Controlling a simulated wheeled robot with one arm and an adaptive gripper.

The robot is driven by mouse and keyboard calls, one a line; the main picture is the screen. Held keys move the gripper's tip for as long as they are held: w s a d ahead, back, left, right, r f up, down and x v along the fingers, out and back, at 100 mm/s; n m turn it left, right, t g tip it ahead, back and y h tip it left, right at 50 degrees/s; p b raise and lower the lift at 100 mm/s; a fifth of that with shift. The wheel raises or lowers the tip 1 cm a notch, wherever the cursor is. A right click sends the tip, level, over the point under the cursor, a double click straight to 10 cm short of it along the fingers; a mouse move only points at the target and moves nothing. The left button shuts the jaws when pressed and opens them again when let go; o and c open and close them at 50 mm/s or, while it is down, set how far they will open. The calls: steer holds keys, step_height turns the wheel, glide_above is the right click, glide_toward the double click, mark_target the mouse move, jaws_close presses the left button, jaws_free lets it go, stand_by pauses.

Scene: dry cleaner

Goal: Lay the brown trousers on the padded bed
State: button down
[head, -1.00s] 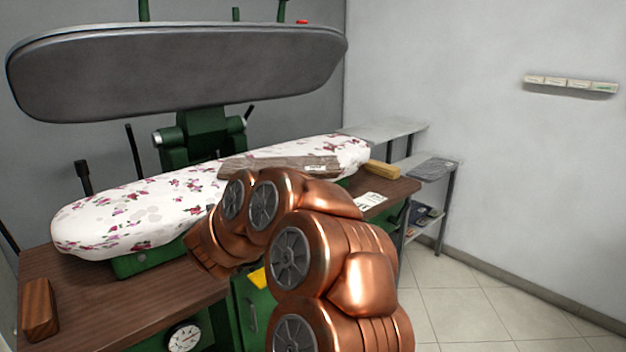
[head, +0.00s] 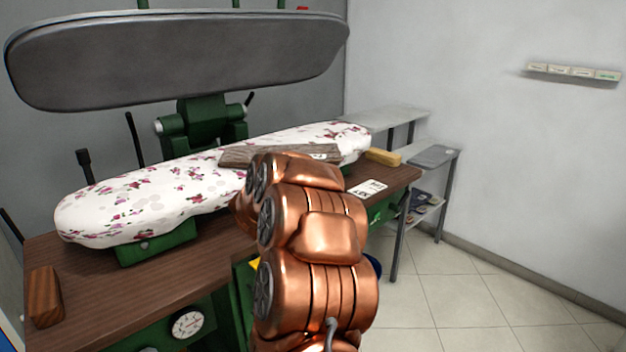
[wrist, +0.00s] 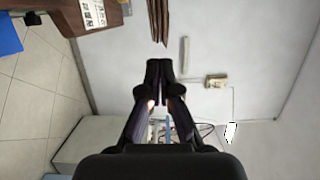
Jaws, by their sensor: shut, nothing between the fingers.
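The brown trousers (head: 237,155) lie folded on top of the padded bed (head: 125,212), which has a white cover with pink and red flowers. They lie toward the bed's right half, and my arm hides part of them in the head view. In the wrist view, brown layered cloth edges (wrist: 158,20), seemingly the trousers, show beyond my fingertips with a gap between. My gripper (wrist: 158,72) is shut and empty. In the head view it is hidden behind my copper arm.
The dark press head (head: 180,62) hangs raised above the bed. On the brown worktop (head: 130,285) are a wooden block (head: 45,297), a tan block (head: 384,157) and a label card (head: 368,187). Grey shelves (head: 432,155) stand to the right. The tiled floor (head: 480,300) is clear.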

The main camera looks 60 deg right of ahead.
steer(key=shift+w+d+p, duration=0.15)
steer(key=shift+w+d, duration=0.15)
steer(key=shift+w, duration=0.35)
steer(key=shift+w+d+p, duration=0.1)
steer(key=shift+w+d, duration=0.2)
steer(key=shift+w, duration=0.35)
steer(key=shift+w+d+p, duration=0.15)
steer(key=shift+w+d, duration=0.15)
steer(key=shift+w, duration=0.35)
steer(key=shift+w, duration=0.1)
steer(key=shift+w+d, duration=0.25)
steer(key=shift+w, duration=0.65)
steer(key=shift+s+b, duration=0.15)
steer(key=shift+b, duration=0.15)
